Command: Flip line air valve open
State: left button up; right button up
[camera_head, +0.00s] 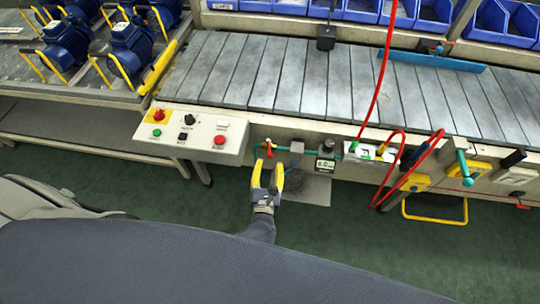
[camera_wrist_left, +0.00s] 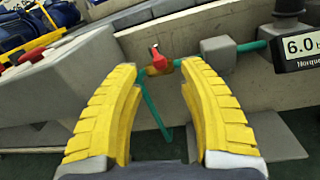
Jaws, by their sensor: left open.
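The line air valve is a small red handle (camera_head: 269,146) on a green air pipe along the front of the line. It also shows in the left wrist view (camera_wrist_left: 158,60), upright and slightly tilted, just beyond the fingertips. My left gripper (camera_head: 267,172) has yellow ribbed fingers and is open. In the left wrist view its fingertips (camera_wrist_left: 160,68) stand on both sides of the valve, with nothing gripped; I cannot tell whether they touch it. A gauge (camera_head: 325,164) to the right of the valve reads 6.0 in the left wrist view (camera_wrist_left: 299,47). My right gripper is out of view.
A control box (camera_head: 205,134) with several buttons juts out left of the valve. A grey block (camera_head: 296,147) sits right of it on the pipe. Red hoses (camera_head: 398,165) hang farther right. A slatted conveyor (camera_head: 300,80) runs behind. Green floor (camera_head: 150,188) lies open in front.

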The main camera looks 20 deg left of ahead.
aim_at(270, 156)
pick_arm(q)
jog(key=shift+w+a, duration=0.25)
jog(key=shift+w, duration=0.9)
jog(key=shift+w+a, duration=0.2)
jog(key=shift+w, duration=0.95)
grip_shut()
